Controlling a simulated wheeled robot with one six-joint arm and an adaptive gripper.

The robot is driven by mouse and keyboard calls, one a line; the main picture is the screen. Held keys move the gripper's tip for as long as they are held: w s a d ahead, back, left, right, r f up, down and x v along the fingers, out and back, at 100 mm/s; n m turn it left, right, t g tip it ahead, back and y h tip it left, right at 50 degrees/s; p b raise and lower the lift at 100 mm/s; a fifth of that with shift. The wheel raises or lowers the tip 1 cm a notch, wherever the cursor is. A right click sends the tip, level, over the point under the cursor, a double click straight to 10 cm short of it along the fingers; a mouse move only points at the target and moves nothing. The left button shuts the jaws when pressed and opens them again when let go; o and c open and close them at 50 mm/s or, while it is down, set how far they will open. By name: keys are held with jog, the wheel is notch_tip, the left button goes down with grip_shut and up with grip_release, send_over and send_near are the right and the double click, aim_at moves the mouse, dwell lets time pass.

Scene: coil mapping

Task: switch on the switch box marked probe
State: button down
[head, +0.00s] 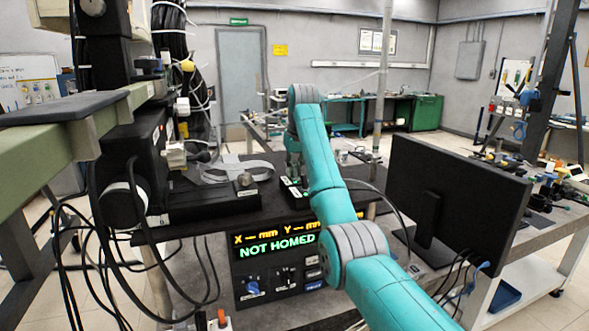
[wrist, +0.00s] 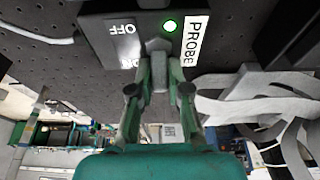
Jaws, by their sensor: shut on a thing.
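The switch box marked PROBE (wrist: 98,38) fills the top of the wrist view, upside down there, with a white PROBE label (wrist: 193,42), OFF and ON lettering and a green lamp (wrist: 170,26) that is lit. My gripper (wrist: 158,50) is shut at the box face, between the lettering and the lamp, nearer the ON end. It is shut on the switch lever, which the fingers mostly hide. In the head view my gripper (head: 293,170) points down at the box (head: 289,190) on the black table, partly hidden by my arm.
The black perforated table (head: 350,177) carries a grey ribbon cable (head: 235,172) and a black stage left of the box. A display panel (head: 278,252) below reads NOT HOMED. A monitor (head: 455,200) stands to the right, and cables hang at the left.

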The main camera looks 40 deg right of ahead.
dwell(0.5)
jog(key=c, duration=1.1)
grip_release()
notch_tip(320, 180, up, 10)
jog(key=shift+f, duration=0.1)
